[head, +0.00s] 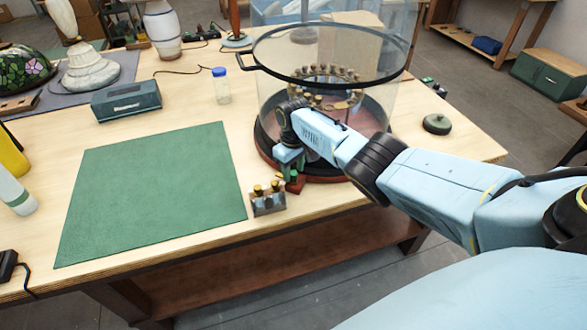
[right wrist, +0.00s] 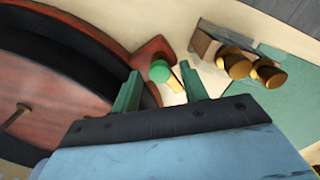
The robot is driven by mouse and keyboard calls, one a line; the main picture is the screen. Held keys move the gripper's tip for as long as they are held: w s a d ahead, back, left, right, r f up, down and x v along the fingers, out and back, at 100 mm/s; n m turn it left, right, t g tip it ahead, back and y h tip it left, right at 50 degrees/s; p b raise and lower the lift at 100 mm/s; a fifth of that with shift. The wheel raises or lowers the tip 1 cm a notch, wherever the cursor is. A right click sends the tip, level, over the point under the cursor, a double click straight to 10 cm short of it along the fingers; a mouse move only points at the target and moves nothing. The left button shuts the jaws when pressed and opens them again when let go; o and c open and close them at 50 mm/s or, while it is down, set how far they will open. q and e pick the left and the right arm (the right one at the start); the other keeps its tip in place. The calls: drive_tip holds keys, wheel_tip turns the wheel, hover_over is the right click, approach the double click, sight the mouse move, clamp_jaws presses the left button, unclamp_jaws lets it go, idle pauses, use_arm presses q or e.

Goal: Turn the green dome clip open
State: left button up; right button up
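The green dome clip (right wrist: 160,71) shows in the right wrist view as a small round green knob with a yellowish part beside it. It is by the red tab (right wrist: 152,50) at the edge of the dome's round base. My right gripper (head: 288,168) points down at this tab. In the right wrist view its two green fingers are spread apart, with the clip between or just beyond their tips; contact cannot be told. The clear dome (head: 275,95) with a black rim stands on the dark red base (head: 262,147). In the head view the gripper mostly hides the clip. My left gripper is out of view.
A small block with brass-coloured knobs (head: 268,203) stands just left of the clip, also in the right wrist view (right wrist: 205,42). The green mat (head: 150,190) is bare.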

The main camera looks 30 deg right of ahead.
sight(293, 173)
drive_tip(key=shift+r, duration=0.1)
drive_tip(key=shift+r, duration=0.3)
wheel_tip(293, 173, up, 13)
drive_tip(key=p, duration=0.2)
drive_tip(key=shift+f, duration=0.2)
